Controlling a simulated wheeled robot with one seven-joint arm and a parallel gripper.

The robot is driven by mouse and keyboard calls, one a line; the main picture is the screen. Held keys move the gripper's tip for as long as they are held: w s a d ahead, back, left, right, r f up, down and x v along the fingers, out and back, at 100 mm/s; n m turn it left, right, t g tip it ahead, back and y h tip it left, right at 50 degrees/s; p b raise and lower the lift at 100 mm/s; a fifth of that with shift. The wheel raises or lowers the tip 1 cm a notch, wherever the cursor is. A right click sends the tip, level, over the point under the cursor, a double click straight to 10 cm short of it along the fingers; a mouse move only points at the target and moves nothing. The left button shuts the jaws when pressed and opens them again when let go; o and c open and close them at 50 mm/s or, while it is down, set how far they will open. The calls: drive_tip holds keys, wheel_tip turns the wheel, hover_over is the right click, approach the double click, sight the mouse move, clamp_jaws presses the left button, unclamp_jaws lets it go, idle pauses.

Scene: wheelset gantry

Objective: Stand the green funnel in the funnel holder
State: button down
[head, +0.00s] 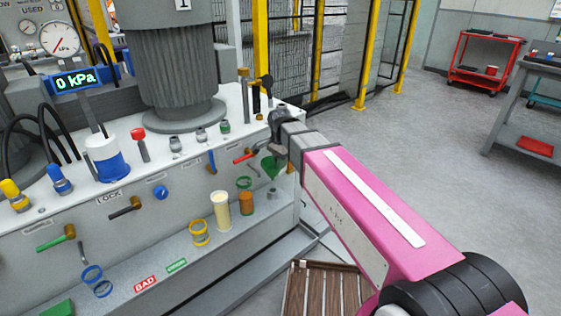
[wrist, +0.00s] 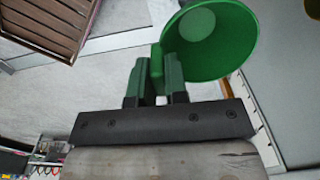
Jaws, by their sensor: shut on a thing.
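The green funnel (head: 272,166) hangs below my gripper (head: 277,148) in the head view, in front of the right end of the machine's front panel. In the wrist view the funnel (wrist: 222,52) shows its wide mouth to the right of my gripper (wrist: 157,78). The fingers are shut on a green tab at the funnel's side. A green ring (head: 244,182) stands out from the panel just left of the funnel and may be the funnel holder; no label on it can be read. The funnel is apart from this ring.
On the lower ledge stand a cream cylinder (head: 221,210), an orange cylinder (head: 246,203) and a yellow ring stand (head: 200,233). A red-handled lever (head: 244,156) sits close left of my gripper. A wooden slatted pallet (head: 322,290) lies on the floor.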

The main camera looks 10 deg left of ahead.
wheel_tip(320, 180, down, 8)
drive_tip(key=shift+f, duration=0.25)
idle(0.9)
drive_tip(key=c, duration=1.1)
unclamp_jaws()
drive_tip(key=shift+o, duration=0.2)
wheel_tip(320, 180, up, 11)
drive_tip(key=shift+f, duration=0.1)
